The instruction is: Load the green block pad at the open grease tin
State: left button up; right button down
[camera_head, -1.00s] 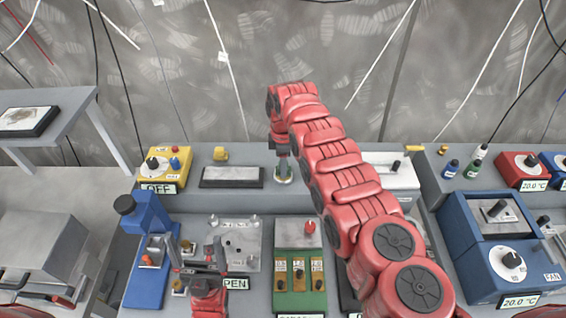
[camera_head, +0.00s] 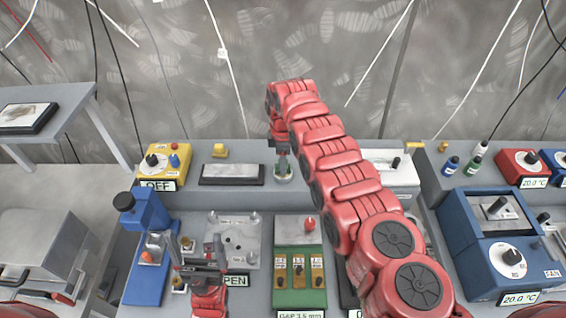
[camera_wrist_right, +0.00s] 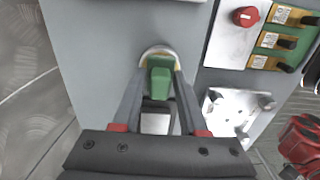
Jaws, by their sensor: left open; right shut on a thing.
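The green block pad (camera_wrist_right: 160,80) is between the fingertips of my right gripper (camera_wrist_right: 161,70) in the right wrist view. The gripper is shut on it. The open grease tin (camera_wrist_right: 152,50), round with a pale rim and yellow inside, lies right under the pad. The pad hides part of the tin, and I cannot tell whether it touches the grease. In the head view my right gripper (camera_head: 283,155) points down over the tin (camera_head: 283,179) at the back of the bench. My left gripper (camera_head: 203,262) is open and empty, in front of the steel fixture plate (camera_head: 245,246).
A dark-framed flat plate (camera_head: 232,174) and a yellow box (camera_head: 160,160) stand left of the tin. A green gauge block holder (camera_head: 299,296) is in front. A blue press (camera_head: 148,250) stands at the left. My right arm covers the bench right of the tin.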

jog(key=shift+f+b, duration=0.4)
jog(key=shift+b, duration=0.15)
dwell(1.4)
jog(key=shift+r+p, duration=0.9)
jog(key=shift+r, duration=0.3)
notch_tip(320, 180, up, 2)
jog(key=shift+r+p, duration=0.1)
jog(key=shift+p, duration=0.4)
jog(key=shift+r, duration=1.25)
